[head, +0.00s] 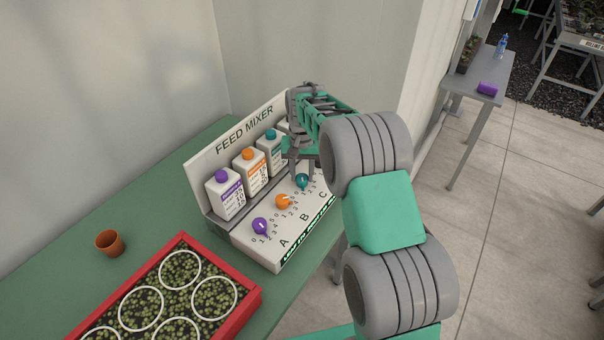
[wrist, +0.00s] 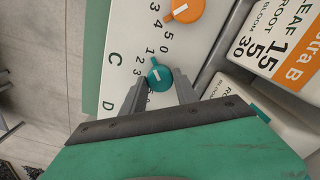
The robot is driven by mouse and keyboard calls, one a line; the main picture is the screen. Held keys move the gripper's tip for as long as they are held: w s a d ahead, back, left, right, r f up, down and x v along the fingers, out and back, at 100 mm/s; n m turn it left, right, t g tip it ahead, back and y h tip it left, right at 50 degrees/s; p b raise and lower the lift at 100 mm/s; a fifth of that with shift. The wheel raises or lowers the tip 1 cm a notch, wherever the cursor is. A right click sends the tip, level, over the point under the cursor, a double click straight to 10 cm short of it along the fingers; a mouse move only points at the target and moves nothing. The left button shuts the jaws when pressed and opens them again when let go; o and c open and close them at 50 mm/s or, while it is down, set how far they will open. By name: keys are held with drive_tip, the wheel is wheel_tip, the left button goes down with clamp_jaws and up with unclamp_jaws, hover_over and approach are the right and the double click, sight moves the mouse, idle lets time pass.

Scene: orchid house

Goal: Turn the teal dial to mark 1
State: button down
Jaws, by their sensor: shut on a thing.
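The teal dial (head: 303,182) is the rightmost of the visible dials on the sloped front of the feed mixer (head: 268,250). My gripper (head: 302,172) reaches down over it from above. In the wrist view, the teal dial (wrist: 160,72) sits between the tips of my gripper's two grey fingers (wrist: 160,88), which are shut on it. Printed numbers, including 1, 2 and 3, curve around the dial's upper left side there. The fingers hide part of the scale.
An orange dial (head: 283,201) and a purple dial (head: 261,226) are beside the teal one. Bottles with purple, orange and teal caps (head: 270,134) stand close behind. A red-framed seedling tray (head: 250,299) and a terracotta pot (head: 110,243) are on the green bench (head: 165,205).

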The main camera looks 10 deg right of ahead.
sight(302, 177)
drive_tip(key=c, duration=0.9)
unclamp_jaws()
wheel_tip(302, 177, up, 8)
drive_tip(key=shift+f+b, duration=0.1)
drive_tip(key=shift+b, duration=0.5)
